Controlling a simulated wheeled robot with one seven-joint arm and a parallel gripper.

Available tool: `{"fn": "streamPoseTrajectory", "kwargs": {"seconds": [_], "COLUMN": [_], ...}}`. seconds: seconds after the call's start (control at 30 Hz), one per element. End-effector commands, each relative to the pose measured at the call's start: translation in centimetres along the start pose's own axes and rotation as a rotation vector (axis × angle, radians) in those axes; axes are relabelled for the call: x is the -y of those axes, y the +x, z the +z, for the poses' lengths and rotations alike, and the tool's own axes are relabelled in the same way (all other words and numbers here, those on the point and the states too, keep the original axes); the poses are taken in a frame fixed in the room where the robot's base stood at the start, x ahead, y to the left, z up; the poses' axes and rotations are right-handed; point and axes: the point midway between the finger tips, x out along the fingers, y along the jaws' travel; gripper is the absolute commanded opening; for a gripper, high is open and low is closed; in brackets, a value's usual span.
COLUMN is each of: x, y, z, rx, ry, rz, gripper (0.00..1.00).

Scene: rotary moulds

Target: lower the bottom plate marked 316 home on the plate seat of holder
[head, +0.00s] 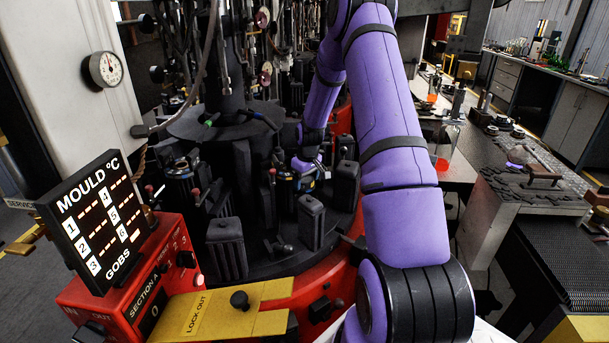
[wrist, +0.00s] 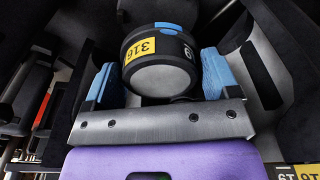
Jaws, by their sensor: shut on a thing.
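The bottom plate marked 316 (wrist: 160,72) is a dark round piece with a pale grey end face, a yellow label and a blue patch on its side. In the wrist view my gripper (wrist: 158,82) has its two blue-padded fingers on either side of the plate, shut on it. In the head view my gripper (head: 303,178) is small and partly hidden among the dark mould parts of the rotary machine. The holder's plate seat is not clearly visible in either view; the plate and fingers cover much of what lies beyond them.
Dark upright mould blocks (head: 311,222) stand close around my gripper on the round machine table. Dark walls flank the fingers closely in the wrist view. A red control box with a mould display (head: 95,222) and a yellow lock-out plate (head: 215,312) stand in front.

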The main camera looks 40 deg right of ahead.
Motion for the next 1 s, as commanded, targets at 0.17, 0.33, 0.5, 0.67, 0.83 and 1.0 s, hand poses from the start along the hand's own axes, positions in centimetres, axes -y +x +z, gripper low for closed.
{"fn": "streamPoseTrajectory", "kwargs": {"seconds": [0.17,0.33,0.5,0.67,0.83,1.0], "x": [0.0,0.0,-0.1,-0.1,-0.1,-0.1], "y": [1.3,2.4,3.2,3.5,3.6,3.6], "z": [0.1,0.3,0.3,0.4,0.4,0.4], "rx": [-0.001,0.000,-0.002,-0.001,-0.002,-0.002], "ry": [0.000,0.000,0.001,0.001,0.001,0.001], "rz": [0.001,0.000,0.001,0.001,0.001,0.001], "gripper": [0.48,0.48,0.48,0.48,0.48,0.48]}}
